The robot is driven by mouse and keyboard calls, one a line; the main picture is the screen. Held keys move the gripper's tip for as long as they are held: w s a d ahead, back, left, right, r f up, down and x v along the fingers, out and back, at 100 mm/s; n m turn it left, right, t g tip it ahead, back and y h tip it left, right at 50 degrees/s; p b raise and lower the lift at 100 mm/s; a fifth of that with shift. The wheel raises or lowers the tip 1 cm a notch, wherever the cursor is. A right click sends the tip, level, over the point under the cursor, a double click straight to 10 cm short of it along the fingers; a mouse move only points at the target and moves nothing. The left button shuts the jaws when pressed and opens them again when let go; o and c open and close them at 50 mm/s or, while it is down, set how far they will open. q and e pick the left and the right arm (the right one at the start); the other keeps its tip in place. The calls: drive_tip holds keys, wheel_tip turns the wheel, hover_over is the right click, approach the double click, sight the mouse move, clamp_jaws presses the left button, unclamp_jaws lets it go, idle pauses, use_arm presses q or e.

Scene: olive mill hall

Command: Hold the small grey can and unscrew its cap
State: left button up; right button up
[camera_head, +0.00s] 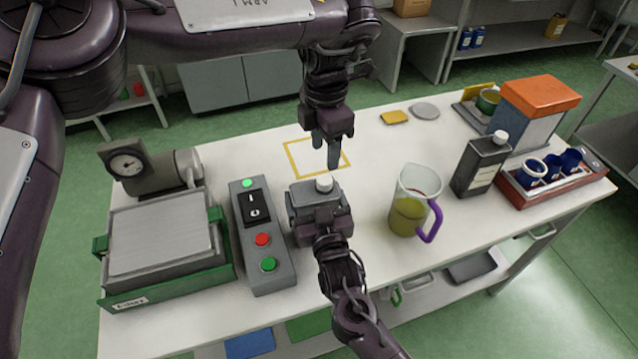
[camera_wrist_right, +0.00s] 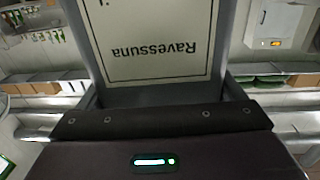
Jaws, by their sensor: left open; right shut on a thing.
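The small grey can (camera_head: 300,197) has a white cap (camera_head: 324,183) on top. It stands upright at mid-table, in front of the yellow square outline. My right gripper (camera_head: 320,210) is shut on its body from the near side and hides much of it. In the right wrist view, the can's pale label (camera_wrist_right: 155,40) reads "Ravessuna" upside down, between the fingers. My left gripper (camera_head: 326,152) is open and empty, pointing down above and just beyond the cap, apart from it. I cannot tell whether the can touches the table.
A jug of yellow-green liquid (camera_head: 409,210) with a purple handle stands to the right. A larger dark can (camera_head: 478,168) and a red tray (camera_head: 540,200) with blue cups are further right. The yellow square (camera_head: 292,160) looks empty.

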sight(324, 179)
use_arm(q)
drive_tip(key=shift+n, duration=1.1)
drive_tip(key=shift+f+n, duration=0.1)
drive_tip(key=shift+n, duration=0.2)
drive_tip(key=shift+f, duration=0.25)
wheel_tip(324, 179, down, 7)
drive_tip(key=shift+f, duration=0.15)
